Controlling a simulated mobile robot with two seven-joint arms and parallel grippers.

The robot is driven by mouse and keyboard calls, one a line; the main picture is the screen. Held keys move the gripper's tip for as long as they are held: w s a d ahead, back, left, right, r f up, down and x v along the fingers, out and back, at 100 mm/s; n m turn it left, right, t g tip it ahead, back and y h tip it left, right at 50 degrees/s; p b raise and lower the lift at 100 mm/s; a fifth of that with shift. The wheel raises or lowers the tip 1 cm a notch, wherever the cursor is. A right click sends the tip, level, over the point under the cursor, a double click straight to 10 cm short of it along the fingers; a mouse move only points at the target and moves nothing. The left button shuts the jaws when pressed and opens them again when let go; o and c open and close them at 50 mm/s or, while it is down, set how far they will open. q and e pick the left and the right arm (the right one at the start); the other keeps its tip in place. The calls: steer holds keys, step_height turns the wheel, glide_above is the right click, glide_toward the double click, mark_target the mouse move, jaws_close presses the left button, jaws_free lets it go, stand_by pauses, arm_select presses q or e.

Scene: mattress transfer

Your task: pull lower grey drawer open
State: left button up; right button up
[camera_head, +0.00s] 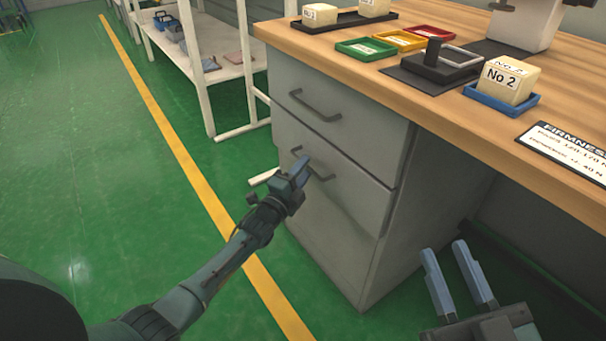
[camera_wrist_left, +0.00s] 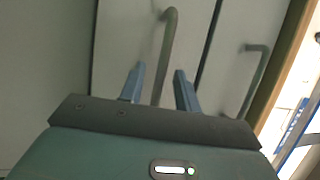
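The lower grey drawer (camera_head: 345,196) is in the front of the grey cabinet and looks shut. Its bar handle (camera_head: 323,175) is partly hidden behind my left gripper (camera_head: 300,172). In the left wrist view the two fingers of my left gripper (camera_wrist_left: 159,73) are apart, with the lower handle (camera_wrist_left: 168,40) showing between them; whether they touch it I cannot tell. My right gripper (camera_head: 456,263) is open and empty, low at the right of the cabinet.
The upper drawer (camera_head: 345,125) with its own handle (camera_head: 316,108) is shut above. The wooden worktop (camera_head: 420,120) overhangs the cabinet and bears trays, foam blocks and a label. A white shelf rack (camera_head: 205,90) stands behind to the left. The green floor (camera_head: 120,200) at left is clear.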

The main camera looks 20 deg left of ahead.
arm_select(q)
steer(key=shift+c, duration=0.5)
jaws_close()
